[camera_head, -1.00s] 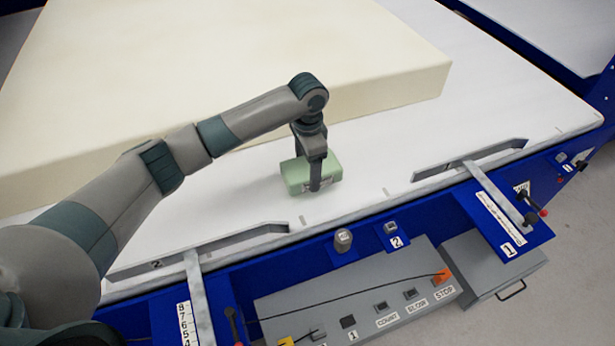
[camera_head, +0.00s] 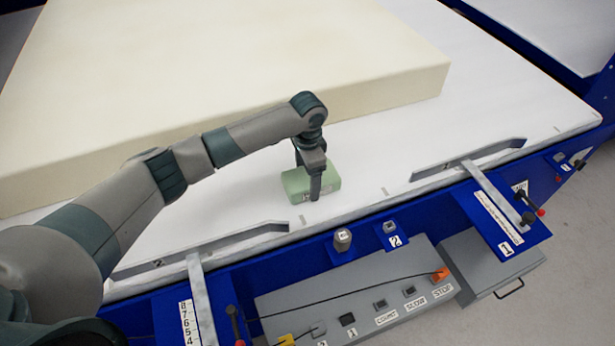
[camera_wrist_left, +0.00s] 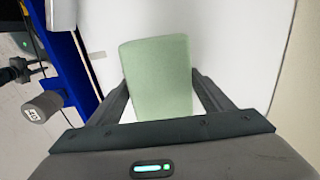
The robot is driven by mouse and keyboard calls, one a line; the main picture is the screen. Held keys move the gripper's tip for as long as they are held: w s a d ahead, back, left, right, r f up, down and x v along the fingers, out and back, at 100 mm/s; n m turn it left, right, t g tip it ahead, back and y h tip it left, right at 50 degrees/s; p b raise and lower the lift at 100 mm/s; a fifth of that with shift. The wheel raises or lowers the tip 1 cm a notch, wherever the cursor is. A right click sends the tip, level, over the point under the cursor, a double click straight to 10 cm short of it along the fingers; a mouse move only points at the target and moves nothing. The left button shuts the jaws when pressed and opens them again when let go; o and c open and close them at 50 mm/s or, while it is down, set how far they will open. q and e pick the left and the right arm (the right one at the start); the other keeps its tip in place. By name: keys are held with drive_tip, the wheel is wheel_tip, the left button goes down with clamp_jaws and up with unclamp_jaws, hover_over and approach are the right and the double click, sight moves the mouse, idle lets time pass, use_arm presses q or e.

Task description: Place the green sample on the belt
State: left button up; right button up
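The green sample (camera_head: 294,184) is a small pale green foam block. It is low over the white belt (camera_head: 370,165), near the belt's front edge; I cannot tell for sure whether its underside touches. My left gripper (camera_head: 316,186) points down at the sample, one finger across its front side. In the left wrist view, the sample (camera_wrist_left: 158,80) sits between the two fingers, which appear to press on its sides. The far finger is hidden behind the sample in the head view. My right gripper is out of view.
A large cream foam block (camera_head: 250,60) lies on the belt behind my arm. Grey guide bars (camera_head: 470,160) line the front edge. A grey control box (camera_head: 360,295) with buttons and a blue frame stand in front. The belt to the right is clear.

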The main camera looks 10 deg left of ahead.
use_arm(q)
drive_tip(key=shift+o, duration=1.2)
drive_tip(key=shift+r, duration=0.55)
wheel_tip(320, 180, up, 8)
drive_tip(key=shift+b, duration=0.85)
wheel_tip(320, 180, up, 3)
drive_tip(key=shift+r, duration=0.1)
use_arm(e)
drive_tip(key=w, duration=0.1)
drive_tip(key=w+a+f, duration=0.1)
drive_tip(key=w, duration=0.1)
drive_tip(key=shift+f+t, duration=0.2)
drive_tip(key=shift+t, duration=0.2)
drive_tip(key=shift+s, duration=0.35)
